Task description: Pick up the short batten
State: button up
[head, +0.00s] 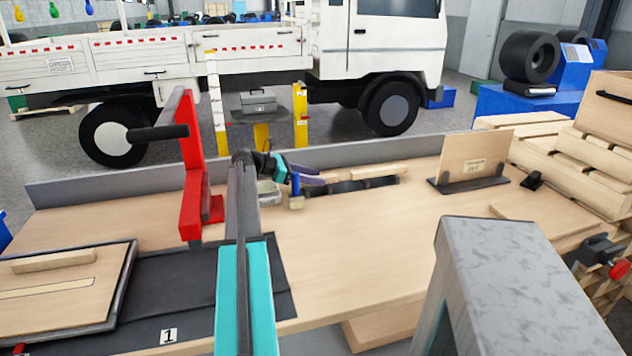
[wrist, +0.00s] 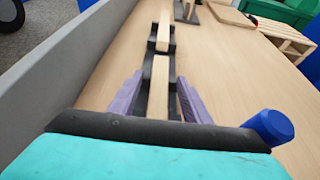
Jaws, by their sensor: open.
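Two pale wooden battens lie end to end on a black holder near the back edge of the bench. In the wrist view, the nearer batten (wrist: 159,88) runs between the purple fingers of my gripper (wrist: 160,80), its near end hidden by the gripper body. The farther batten (wrist: 164,32) lies beyond the fingertips and also shows in the head view (head: 377,172). My gripper, also in the head view (head: 320,175), is open, with one finger on each side of the nearer batten. I cannot tell whether the fingers touch it. The battens' full lengths are hard to compare.
A grey upstand (head: 110,182) runs along the bench's back. A red bracket (head: 193,180) stands left of my gripper, and an upright board (head: 470,158) stands right. A tray (head: 120,290) with another wooden strip (head: 55,261) lies front left. The bench middle is clear.

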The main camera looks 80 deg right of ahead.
jog(key=shift+c, duration=0.5)
grip_shut()
jog(key=shift+r, duration=0.15)
notch_tip(320, 180, up, 10)
jog(key=shift+b, duration=0.3)
